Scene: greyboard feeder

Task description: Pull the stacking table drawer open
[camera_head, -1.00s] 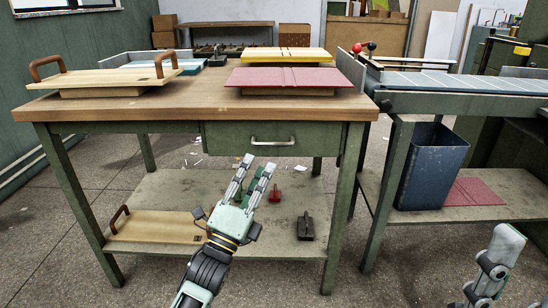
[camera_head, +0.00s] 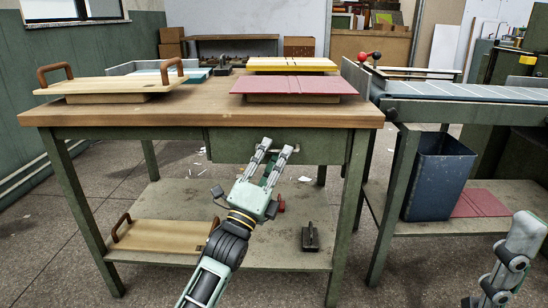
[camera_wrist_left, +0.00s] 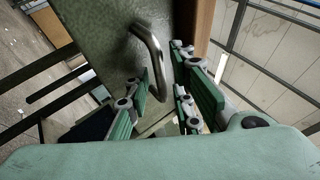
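The stacking table (camera_head: 120,118) has a wooden top and a green frame. Its green drawer (camera_head: 228,146) sits under the top and looks closed. The drawer's curved metal handle (camera_wrist_left: 151,62) shows in the left wrist view; in the head view my left gripper covers most of it. My left gripper (camera_head: 275,148) is open, its fingers pointing at the drawer front. In the left wrist view the handle lies just ahead of and partly between the fingers (camera_wrist_left: 166,80); I cannot tell if they touch it. Grey-green parts of my right arm show at the lower right, its grip unclear.
A red board (camera_head: 292,82), a yellow board (camera_head: 292,64) and a handled wooden board (camera_head: 110,86) lie on the tabletop. The lower shelf (camera_head: 175,200) holds another board and small tools. A dark bin (camera_head: 438,178) stands right, under the neighbouring conveyor (camera_head: 450,91).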

